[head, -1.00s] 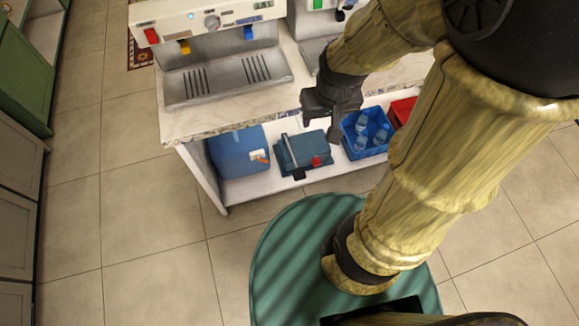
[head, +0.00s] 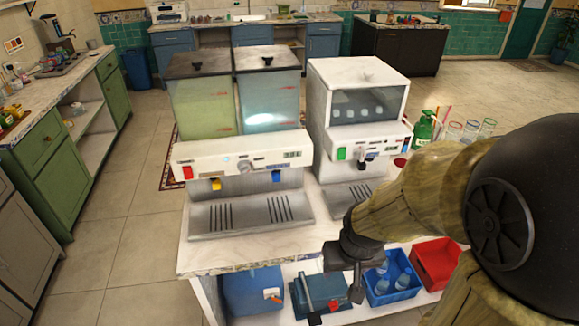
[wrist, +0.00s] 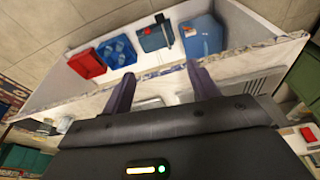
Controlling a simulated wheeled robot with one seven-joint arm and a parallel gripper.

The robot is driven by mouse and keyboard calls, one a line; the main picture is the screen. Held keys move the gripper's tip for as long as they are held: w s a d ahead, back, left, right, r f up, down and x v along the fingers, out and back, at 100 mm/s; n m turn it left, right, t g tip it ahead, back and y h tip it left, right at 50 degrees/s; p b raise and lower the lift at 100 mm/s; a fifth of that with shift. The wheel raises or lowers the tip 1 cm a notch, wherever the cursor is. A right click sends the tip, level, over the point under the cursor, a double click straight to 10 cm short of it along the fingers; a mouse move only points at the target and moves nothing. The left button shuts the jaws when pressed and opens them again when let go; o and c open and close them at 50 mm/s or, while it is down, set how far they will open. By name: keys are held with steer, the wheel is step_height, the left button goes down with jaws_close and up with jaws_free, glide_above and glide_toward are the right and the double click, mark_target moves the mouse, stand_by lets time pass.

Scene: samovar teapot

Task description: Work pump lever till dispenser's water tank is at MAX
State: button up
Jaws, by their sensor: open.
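The drink dispenser stands on the counter with two clear tanks on top. I cannot read a MAX mark or the water level clearly. The teal pump box (head: 335,288) sits on the low shelf; its grey lever (head: 305,291) slopes forward to a black end. The pump also shows in the wrist view (wrist: 153,38). My gripper (head: 346,272) is open and empty near the counter's front edge, apart from the lever. Its fingers show in the wrist view (wrist: 160,88).
A blue canister (head: 250,290) with an orange tap is left of the pump. A blue crate of bottles (head: 378,296) and a red crate (head: 436,262) are to its right. The countertop edge (head: 230,266) overhangs the shelf. A second white machine (head: 358,90) stands beside the dispenser.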

steer(key=shift+c, duration=0.2)
jaws_close()
steer(key=w+f+b, duration=0.5)
steer(key=f+b, duration=1)
steer(key=f, duration=0.3)
steer(key=w+f+b, duration=0.6)
steer(key=f+b, duration=1)
steer(key=f, duration=0.2)
steer(key=w+d+f+n+b, duration=0.1)
steer(key=w+f+b, duration=0.4)
steer(key=f+b, duration=1.1)
step_height(320, 180, down, 3)
steer(key=shift+w+r+t, duration=0.1)
steer(key=shift+w+t, duration=0.15)
steer(key=shift+t, duration=0.15)
